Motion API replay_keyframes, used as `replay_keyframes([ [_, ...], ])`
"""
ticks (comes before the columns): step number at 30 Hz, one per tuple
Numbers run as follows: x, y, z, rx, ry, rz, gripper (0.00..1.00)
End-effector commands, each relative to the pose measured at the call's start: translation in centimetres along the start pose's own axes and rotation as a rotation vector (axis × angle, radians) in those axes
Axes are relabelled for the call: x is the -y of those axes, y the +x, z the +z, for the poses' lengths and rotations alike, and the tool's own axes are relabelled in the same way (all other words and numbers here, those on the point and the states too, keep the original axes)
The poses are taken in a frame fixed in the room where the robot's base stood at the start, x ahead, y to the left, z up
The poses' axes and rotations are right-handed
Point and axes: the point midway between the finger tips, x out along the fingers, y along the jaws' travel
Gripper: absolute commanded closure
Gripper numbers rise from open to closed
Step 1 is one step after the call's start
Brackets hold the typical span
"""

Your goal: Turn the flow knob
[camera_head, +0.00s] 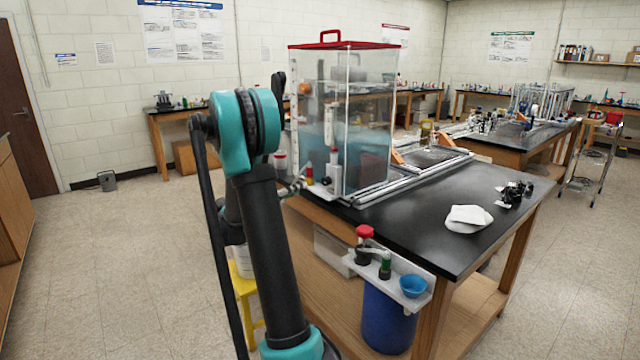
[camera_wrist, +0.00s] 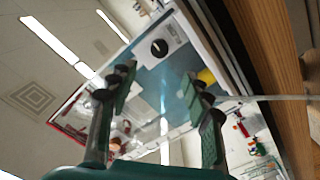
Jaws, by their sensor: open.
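A round black knob (camera_wrist: 159,47) with a pale mark sits on a white plate (camera_wrist: 172,35) on the clear tank in the wrist view. I take it for the flow knob. My gripper (camera_wrist: 160,82) is open and empty, and the knob shows between and beyond its two fingertips. The fingers appear apart from the knob; the exact distance cannot be told. In the head view the clear tank (camera_head: 370,130) with a red lid stands on the black bench. There my arm covers the area left of the tank, and I cannot make out the knob.
The black bench top (camera_head: 430,215) bears aluminium rails and a white cloth (camera_head: 467,218). A side shelf holds a blue bowl (camera_head: 413,286), above a blue bin (camera_head: 388,318). A yellow stool (camera_head: 243,290) stands behind my arm.

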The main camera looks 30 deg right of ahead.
Motion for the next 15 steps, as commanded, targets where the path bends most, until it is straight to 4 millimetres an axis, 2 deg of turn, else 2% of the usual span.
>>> replay_keyframes([
  [1, -0.1, 1.2, 0.1, 0.003, 0.000, 0.003, 0.51],
  [9, -0.1, 6.5, 0.1, 0.003, 0.000, 0.002, 0.51],
  [15, -0.1, 9.7, 0.1, 0.003, -0.001, 0.001, 0.51],
])
